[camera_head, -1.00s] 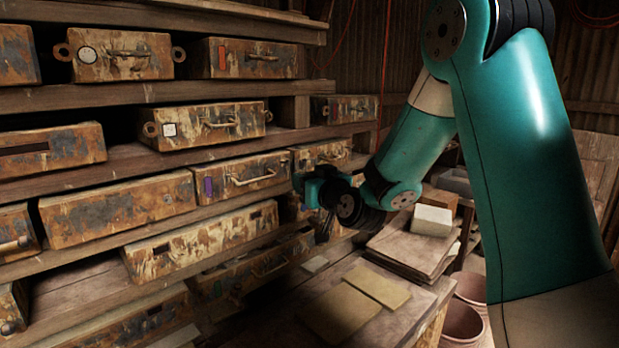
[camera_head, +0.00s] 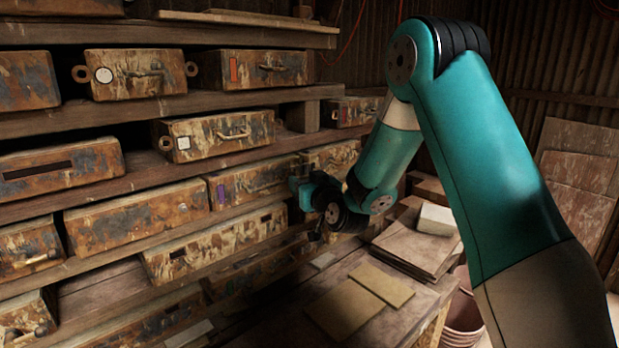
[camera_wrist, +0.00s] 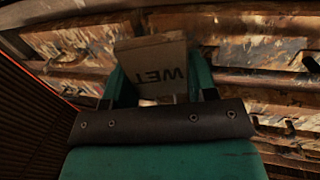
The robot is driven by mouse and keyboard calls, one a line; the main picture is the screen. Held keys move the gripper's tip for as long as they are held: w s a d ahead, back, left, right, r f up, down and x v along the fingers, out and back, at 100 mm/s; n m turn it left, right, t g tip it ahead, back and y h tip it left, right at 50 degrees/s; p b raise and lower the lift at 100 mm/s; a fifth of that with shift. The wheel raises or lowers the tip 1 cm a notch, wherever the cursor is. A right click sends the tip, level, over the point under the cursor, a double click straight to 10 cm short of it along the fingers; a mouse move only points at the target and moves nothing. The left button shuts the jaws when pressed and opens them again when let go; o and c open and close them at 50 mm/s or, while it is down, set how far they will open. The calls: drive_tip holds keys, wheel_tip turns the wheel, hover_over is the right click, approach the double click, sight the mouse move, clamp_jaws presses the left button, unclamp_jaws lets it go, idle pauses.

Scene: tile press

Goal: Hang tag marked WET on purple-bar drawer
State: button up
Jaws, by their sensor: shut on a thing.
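My gripper (camera_wrist: 160,88) is shut on a small grey-brown tag marked WET (camera_wrist: 150,60), whose lettering appears upside down in the wrist view. In the head view my gripper (camera_head: 308,200) is in front of the shelves, and the tag cannot be made out there. The purple-bar drawer (camera_head: 250,182) is a rusty, paint-worn drawer with a wire handle and a purple bar at its left. It lies just left of my gripper, which looks apart from its handle.
Other rusty drawers include one with a white square (camera_head: 215,135), one with a red bar (camera_head: 262,69) and one with a white circle (camera_head: 135,72). A wooden bench (camera_head: 400,312) with flat tiles (camera_head: 347,308) stands below right of my gripper.

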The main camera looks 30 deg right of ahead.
drive_tip(key=w+p, duration=0.1)
drive_tip(key=p, duration=0.1)
drive_tip(key=w+p, duration=0.2)
drive_tip(key=p, duration=0.1)
drive_tip(key=shift+a+f, duration=0.15)
drive_tip(key=shift+a, duration=0.25)
